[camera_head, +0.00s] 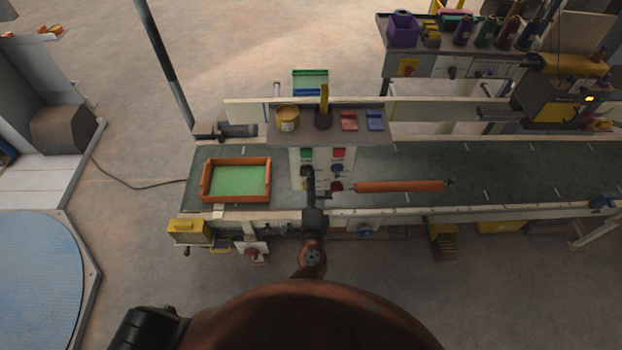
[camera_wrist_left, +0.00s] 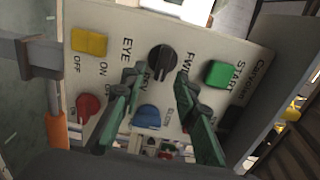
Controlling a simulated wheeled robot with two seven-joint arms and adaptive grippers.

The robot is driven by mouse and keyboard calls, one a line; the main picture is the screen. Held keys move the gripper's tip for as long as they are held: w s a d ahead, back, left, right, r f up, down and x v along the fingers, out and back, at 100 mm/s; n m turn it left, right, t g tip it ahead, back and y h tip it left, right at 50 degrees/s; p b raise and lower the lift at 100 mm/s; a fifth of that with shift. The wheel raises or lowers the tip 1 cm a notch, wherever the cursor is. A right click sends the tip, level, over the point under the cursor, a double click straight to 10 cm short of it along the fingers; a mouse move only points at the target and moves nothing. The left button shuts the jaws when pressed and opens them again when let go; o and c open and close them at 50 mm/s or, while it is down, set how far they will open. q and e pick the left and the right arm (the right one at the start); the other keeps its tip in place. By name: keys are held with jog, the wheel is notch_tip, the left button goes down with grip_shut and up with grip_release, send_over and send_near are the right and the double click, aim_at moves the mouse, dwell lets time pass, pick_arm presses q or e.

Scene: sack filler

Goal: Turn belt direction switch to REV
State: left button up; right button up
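The black belt direction switch (camera_wrist_left: 162,58) is a round knob with a raised grip on a pale control panel (camera_wrist_left: 205,45). The FWD label is to its right and REV below it, partly covered by a finger. My left gripper (camera_wrist_left: 162,73) is open, with its green fingertips on either side of the knob's lower part. I cannot tell whether they touch it. In the head view my left gripper (camera_head: 311,182) is in front of the panel (camera_head: 322,161) and hides the switch. My right gripper is not in view.
Near the switch are a green START button (camera_wrist_left: 219,74), a yellow EYE knob (camera_wrist_left: 89,42), a red knob (camera_wrist_left: 89,105) and a blue knob (camera_wrist_left: 147,116).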

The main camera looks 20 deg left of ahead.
pick_arm(q)
jog(key=v, duration=1)
jog(key=shift+s, duration=0.25)
jog(key=s+a+f+n+g+h, duration=0.1)
jog(key=s+a+f+g, duration=0.2)
jog(key=f, duration=1.2)
jog(key=s+a+f+n+g+h+b, duration=0.1)
jog(key=s+a+f+g, duration=0.25)
jog(key=f, duration=1.15)
jog(key=s+a+f+n+g+h, duration=0.15)
jog(key=a+f+g, duration=0.25)
jog(key=f, duration=1.1)
jog(key=s+a+f+n+g, duration=0.2)
jog(key=s+f, duration=0.5)
jog(key=s, duration=0.4)
jog(key=s+a+f+n+g+h+b, duration=0.1)
jog(key=s+a+f+n+g, duration=0.1)
jog(key=s+a+f+n, duration=0.2)
jog(key=s+a+f+n+g, duration=0.2)
jog(key=s+f, duration=0.8)
jog(key=s, duration=1)
jog(key=a+n, duration=0.2)
jog(key=a, duration=0.1)
jog(key=shift+f, duration=0.2)
